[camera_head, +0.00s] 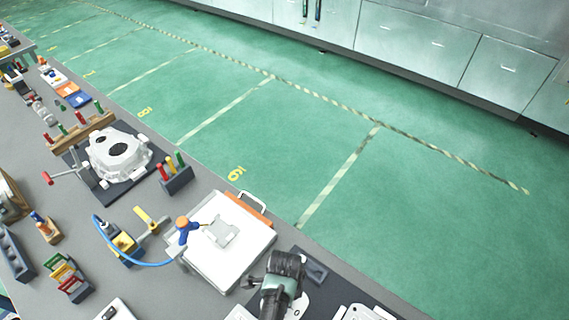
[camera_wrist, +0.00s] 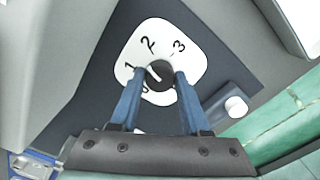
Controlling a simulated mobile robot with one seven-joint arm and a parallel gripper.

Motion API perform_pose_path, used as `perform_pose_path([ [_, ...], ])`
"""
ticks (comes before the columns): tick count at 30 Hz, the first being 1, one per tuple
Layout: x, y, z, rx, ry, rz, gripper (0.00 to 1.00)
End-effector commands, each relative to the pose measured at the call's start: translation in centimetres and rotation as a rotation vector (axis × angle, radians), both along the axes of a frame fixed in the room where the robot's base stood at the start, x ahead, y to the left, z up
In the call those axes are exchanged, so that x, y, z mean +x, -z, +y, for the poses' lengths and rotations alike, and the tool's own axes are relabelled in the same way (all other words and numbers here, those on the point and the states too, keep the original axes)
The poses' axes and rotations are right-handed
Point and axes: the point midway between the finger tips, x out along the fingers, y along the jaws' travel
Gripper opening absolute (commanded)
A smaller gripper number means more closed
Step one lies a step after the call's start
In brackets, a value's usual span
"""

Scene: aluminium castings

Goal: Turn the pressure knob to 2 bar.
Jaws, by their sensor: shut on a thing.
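The pressure knob (camera_wrist: 160,75) is a dark round knob on a white dial plate (camera_wrist: 183,50) marked 1, 2 and 3; the 0 is partly hidden by a finger. Its white pointer line lies up-left, between 1 and 2 and seemingly nearer 1. My gripper (camera_wrist: 158,88) is shut on the knob, with one blue finger on each side. In the head view my gripper (camera_head: 279,285) is over the dark panel at the bottom, and the knob is hidden beneath it. Part of the white dial plate (camera_head: 300,304) shows beside it.
A white cylinder (camera_wrist: 236,106) on a grey block stands right of the dial. A white box (camera_head: 228,268) with an orange-handled tool and blue hose is left of my gripper. A white casting (camera_head: 118,155) and small racks stand farther left. Green floor lies beyond the bench edge.

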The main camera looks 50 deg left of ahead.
Motion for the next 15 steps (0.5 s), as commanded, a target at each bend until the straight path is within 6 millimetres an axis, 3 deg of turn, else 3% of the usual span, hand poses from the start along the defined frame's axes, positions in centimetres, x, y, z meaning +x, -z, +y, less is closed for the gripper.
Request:
perform_pose_path([
  [15,0.01,-0.01,0.00,0.000,0.270,0.000,0.00],
])
